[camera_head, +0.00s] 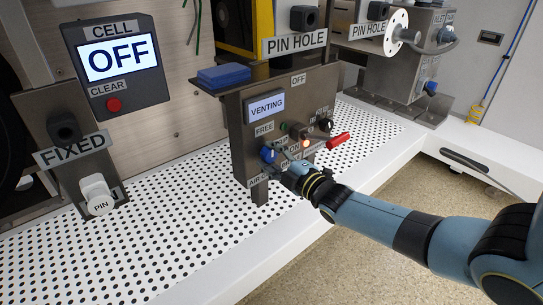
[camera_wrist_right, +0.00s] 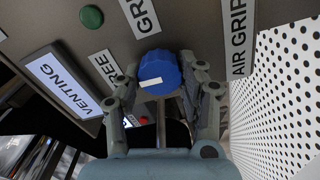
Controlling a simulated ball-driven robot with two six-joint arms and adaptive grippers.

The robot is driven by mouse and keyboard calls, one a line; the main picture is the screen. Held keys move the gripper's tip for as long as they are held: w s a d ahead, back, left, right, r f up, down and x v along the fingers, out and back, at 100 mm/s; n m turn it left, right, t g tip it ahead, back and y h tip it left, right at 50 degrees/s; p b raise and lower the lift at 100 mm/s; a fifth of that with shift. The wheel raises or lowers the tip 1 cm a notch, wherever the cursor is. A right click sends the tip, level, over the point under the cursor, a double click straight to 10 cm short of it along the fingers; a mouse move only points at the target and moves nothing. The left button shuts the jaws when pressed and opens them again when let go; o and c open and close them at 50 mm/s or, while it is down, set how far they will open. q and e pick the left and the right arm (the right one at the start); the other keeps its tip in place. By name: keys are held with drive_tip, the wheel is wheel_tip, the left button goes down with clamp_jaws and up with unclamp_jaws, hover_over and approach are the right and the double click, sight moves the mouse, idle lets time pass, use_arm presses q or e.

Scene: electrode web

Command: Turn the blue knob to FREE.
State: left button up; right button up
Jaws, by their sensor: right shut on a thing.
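The blue knob (camera_head: 267,154) sits on the front of a grey control box (camera_head: 238,145), low on its left side. In the wrist view the knob (camera_wrist_right: 158,66) lies between the fingers of my right gripper (camera_wrist_right: 163,84), which is shut on it. The knob's white mark lies nearly crosswise in that view, its left end towards the side of the FREE label (camera_wrist_right: 105,66). In the head view the right gripper (camera_head: 283,168) reaches the box from the lower right and covers part of its front. My left gripper is not in view.
The box display (camera_head: 266,106) reads VENTING. A red-handled lever (camera_head: 337,141), a lit amber lamp (camera_head: 306,144) and a black knob (camera_head: 325,124) sit close to the right. A blue block (camera_head: 223,76) lies on top. The CELL display (camera_head: 118,60) reads OFF.

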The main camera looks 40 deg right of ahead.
drive_tip(key=shift+f+n, duration=0.1)
drive_tip(key=shift+n, duration=0.3)
drive_tip(key=o, duration=1.1)
drive_tip(key=shift+o, duration=0.2)
drive_tip(key=s, duration=1.2)
drive_tip(key=shift+d, duration=0.45)
